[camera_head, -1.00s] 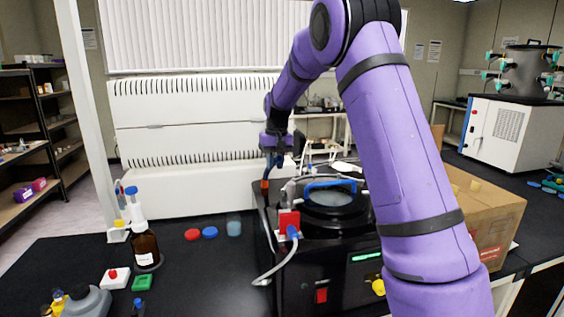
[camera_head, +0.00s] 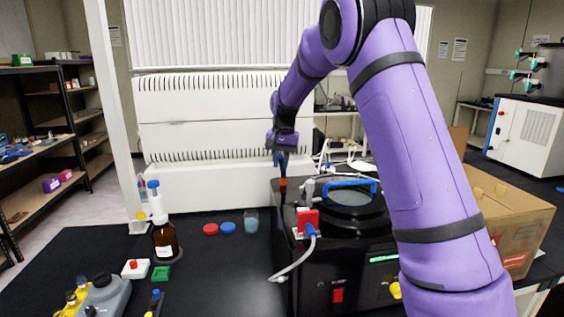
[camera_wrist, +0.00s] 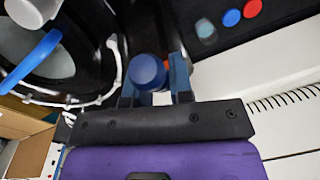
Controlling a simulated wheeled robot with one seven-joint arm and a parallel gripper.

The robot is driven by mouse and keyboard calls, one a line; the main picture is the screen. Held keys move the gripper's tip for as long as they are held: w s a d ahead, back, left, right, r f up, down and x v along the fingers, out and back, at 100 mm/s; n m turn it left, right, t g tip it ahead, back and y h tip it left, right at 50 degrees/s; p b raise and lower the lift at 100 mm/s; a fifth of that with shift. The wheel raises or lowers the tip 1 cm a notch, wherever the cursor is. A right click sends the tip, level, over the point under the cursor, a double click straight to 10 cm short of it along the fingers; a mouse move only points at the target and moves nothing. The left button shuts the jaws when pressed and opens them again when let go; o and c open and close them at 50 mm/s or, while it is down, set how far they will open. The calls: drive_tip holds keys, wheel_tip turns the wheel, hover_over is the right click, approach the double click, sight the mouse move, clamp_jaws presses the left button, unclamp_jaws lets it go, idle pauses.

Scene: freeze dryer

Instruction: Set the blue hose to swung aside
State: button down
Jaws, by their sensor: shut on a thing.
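My gripper (camera_head: 282,160) is over the back left corner of the black machine (camera_head: 330,255). In the wrist view, my gripper (camera_wrist: 155,88) is shut on a blue round-topped piece (camera_wrist: 147,70) between its two fingers. An orange-red part (camera_head: 283,185) shows just below the fingers in the head view. I cannot tell whether the held piece is the blue hose's end. A blue arched bar (camera_head: 348,185) crosses the round top of the machine, and also shows in the wrist view (camera_wrist: 32,62). A pale hose (camera_head: 294,265) with a blue fitting hangs at the machine's front left.
A red block (camera_head: 307,221) stands by the hose fitting. A brown bottle (camera_head: 164,240), red and blue caps (camera_head: 228,228) and a small beaker (camera_head: 251,220) are left of the machine. A cardboard box (camera_head: 515,225) is at the right, behind my arm.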

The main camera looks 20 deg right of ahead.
drive_tip(key=shift+w+r, duration=0.1)
drive_tip(key=c, duration=1)
unclamp_jaws()
drive_tip(key=r, duration=1)
drive_tip(key=shift+s+d, duration=0.2)
drive_tip(key=shift+d, duration=0.1)
drive_tip(key=shift+r, duration=0.35)
